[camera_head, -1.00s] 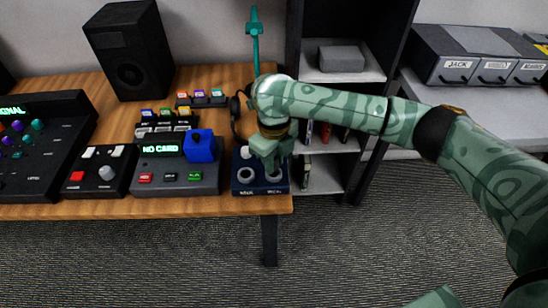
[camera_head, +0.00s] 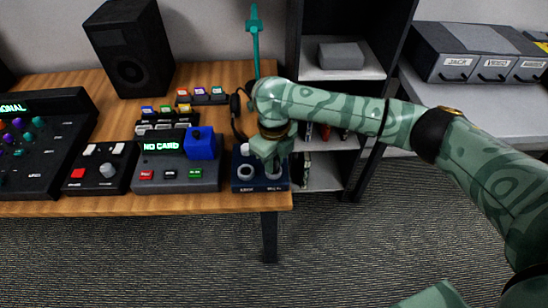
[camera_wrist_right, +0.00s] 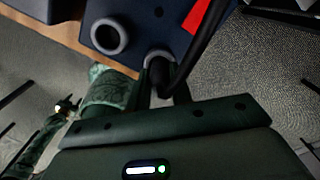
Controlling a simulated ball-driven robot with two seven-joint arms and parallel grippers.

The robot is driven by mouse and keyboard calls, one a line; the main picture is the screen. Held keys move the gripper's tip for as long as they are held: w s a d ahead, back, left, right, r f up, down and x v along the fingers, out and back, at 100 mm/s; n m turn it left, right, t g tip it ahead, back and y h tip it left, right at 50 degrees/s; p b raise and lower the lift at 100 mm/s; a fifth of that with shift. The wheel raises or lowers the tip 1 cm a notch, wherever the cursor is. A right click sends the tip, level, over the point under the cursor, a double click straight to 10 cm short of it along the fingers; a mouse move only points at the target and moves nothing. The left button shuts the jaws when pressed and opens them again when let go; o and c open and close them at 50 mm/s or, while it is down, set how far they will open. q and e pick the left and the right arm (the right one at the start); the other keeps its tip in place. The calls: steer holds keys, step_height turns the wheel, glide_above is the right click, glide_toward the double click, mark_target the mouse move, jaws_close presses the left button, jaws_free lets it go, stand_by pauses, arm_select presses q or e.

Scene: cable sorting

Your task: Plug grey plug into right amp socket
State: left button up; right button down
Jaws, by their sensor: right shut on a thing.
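The amp is a dark blue box (camera_head: 243,184) at the table's right front corner, with two round grey-ringed sockets on top. In the right wrist view its left socket (camera_wrist_right: 108,37) is empty. My right gripper (camera_head: 270,160) is over the right socket (camera_head: 276,178). In the right wrist view the right gripper (camera_wrist_right: 164,92) is shut on a dark plug (camera_wrist_right: 161,76) with a thick black cable. The plug's end is at the right socket's ring (camera_wrist_right: 158,54); fingers and cable hide how deep it sits. Its grey colour is not clear.
A grey console with a NO CARD display (camera_head: 172,175) and a blue block (camera_head: 200,146) stands left of the amp. A dark shelf (camera_head: 340,92) stands to the right.

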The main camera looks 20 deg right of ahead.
steer(key=c, duration=0.7)
jaws_free()
steer(key=shift+r, duration=0.1)
step_height(320, 180, up, 7)
steer(key=p, duration=0.6)
steer(key=shift+p, duration=0.35)
arm_select(q)
step_height(320, 180, up, 6)
steer(key=w, duration=0.2)
steer(key=shift+w+t, duration=0.15)
steer(key=shift+t, duration=0.15)
arm_select(e)
steer(key=shift+s, duration=0.1)
